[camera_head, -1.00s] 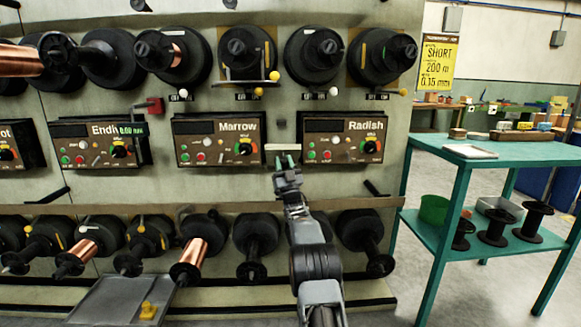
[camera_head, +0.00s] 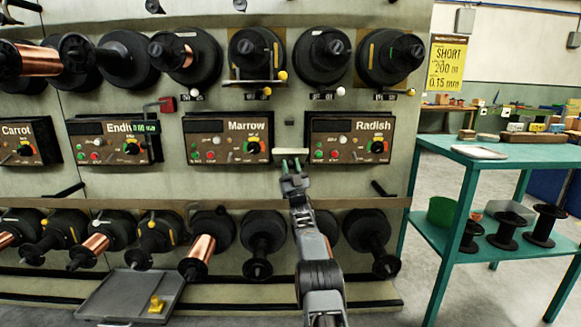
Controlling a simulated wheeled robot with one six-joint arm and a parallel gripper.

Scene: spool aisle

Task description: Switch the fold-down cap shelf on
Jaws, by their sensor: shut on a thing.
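My gripper (camera_head: 291,167) is at the middle of the machine wall, between the Marrow panel (camera_head: 228,136) and the Radish panel (camera_head: 349,137). The bar lies level across the fingertips. Whether it is loose or fixed to the wall cannot be told. A dark knob (camera_head: 290,122) is just above it. No part is clearly marked as the fold-down cap shelf. A narrow ledge (camera_head: 257,82) sticks out below the spool above Marrow, with a yellow ball at its right end.
Black spools on spindles run above and below the panels, close to my arm. A grey tray (camera_head: 118,294) with a yellow piece lies low at the left. A teal table (camera_head: 500,152) with boxes and spools stands at the right. Floor between is clear.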

